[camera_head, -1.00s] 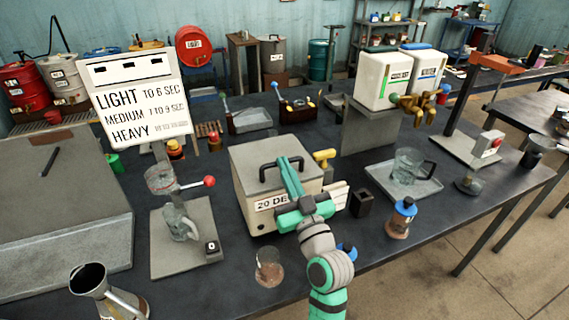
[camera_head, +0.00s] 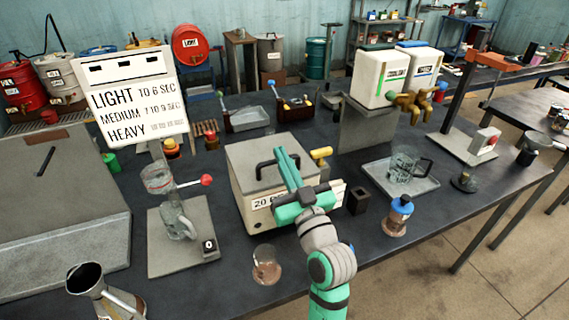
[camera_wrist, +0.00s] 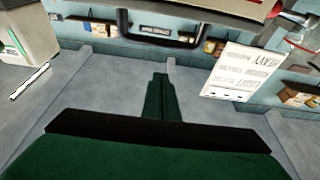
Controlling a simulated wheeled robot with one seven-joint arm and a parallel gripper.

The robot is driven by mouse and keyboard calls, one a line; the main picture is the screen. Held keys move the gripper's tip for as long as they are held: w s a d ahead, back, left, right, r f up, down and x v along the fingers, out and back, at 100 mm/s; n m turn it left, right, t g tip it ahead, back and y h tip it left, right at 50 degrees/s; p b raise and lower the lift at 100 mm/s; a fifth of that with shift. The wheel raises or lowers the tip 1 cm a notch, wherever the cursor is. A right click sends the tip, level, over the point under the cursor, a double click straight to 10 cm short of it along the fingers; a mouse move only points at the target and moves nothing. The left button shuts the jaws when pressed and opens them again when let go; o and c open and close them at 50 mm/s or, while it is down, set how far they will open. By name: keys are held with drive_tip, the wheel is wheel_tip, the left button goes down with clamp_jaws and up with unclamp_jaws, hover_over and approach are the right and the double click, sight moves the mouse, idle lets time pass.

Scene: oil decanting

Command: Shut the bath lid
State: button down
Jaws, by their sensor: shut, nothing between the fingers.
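The bath is the cream box (camera_head: 257,215) with a "20" label, in the middle of the bench. Its grey lid (camera_head: 245,159) looks flat on top of the box, with no clear gap. A black handle (camera_head: 268,162) stands on the lid. My green gripper (camera_head: 281,152) reaches over the lid from the front right, fingers together and empty, close beside the handle. In the wrist view, the shut fingers (camera_wrist: 159,76) point across the grey lid (camera_wrist: 100,85) toward the handle (camera_wrist: 125,32). I cannot tell whether they touch the lid.
A yellow knob (camera_head: 321,154) sits at the box's right. A glass beaker (camera_head: 266,268) stands in front, a small dark block (camera_head: 358,201) and a blue-capped jar (camera_head: 398,216) to the right. A viscosity cup stand (camera_head: 187,244) is left, and a tray (camera_head: 421,184) at right.

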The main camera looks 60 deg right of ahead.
drive_tip(key=f+v, duration=0.1)
drive_tip(key=v, duration=0.8)
drive_tip(key=shift+d+f, duration=0.15)
drive_tip(key=shift+f, duration=0.3)
drive_tip(key=shift+w, duration=0.1)
drive_tip(key=shift+w, duration=0.15)
